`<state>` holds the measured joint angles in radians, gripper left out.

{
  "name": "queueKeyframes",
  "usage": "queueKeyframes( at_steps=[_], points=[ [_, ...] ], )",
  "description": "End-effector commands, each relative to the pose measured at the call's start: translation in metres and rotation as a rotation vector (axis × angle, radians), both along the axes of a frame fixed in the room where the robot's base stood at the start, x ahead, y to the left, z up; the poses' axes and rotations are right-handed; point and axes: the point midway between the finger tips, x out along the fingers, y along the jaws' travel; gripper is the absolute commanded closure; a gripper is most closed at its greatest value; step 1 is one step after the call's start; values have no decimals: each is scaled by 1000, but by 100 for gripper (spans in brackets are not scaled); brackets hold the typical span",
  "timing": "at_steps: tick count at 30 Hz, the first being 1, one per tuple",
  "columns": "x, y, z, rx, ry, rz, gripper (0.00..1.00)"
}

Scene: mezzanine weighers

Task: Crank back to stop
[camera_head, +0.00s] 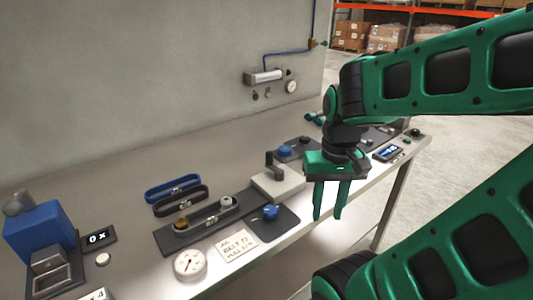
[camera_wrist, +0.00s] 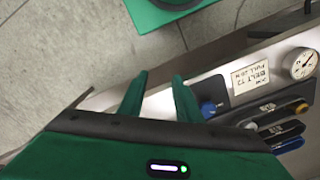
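The crank (camera_head: 272,164) is a dark upright handle on a pale block (camera_head: 284,183) at the middle of the bench in the head view. I cannot make it out in the wrist view. My gripper (camera_head: 328,216) points down to the right of the crank, apart from it, over the front edge of the bench. Its two green fingers stand apart with nothing between them; they also show in the wrist view (camera_wrist: 160,98).
A blue knob (camera_head: 270,212) on a dark plate stands in front of the crank block. A belt track (camera_head: 207,219), belts (camera_head: 180,200), a dial gauge (camera_head: 190,262) and a paper note (camera_head: 236,246) lie to the left. A small display (camera_head: 388,153) stands right. A wall rises behind.

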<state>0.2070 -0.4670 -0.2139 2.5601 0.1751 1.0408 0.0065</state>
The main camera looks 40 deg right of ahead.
Motion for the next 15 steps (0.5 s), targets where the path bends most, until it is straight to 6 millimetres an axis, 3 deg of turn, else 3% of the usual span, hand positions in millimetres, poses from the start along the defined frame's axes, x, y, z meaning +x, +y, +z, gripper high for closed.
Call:
queueKeyframes(
  at_steps=[4,7,11,15],
  points=[
    [-8,-1,8,-3,-14,-15,62],
    [8,-9,19,-13,-12,-87,62],
    [55,-22,43,-37,-8,-279,62],
    [123,-31,72,-54,-10,-549,62]
  ],
)
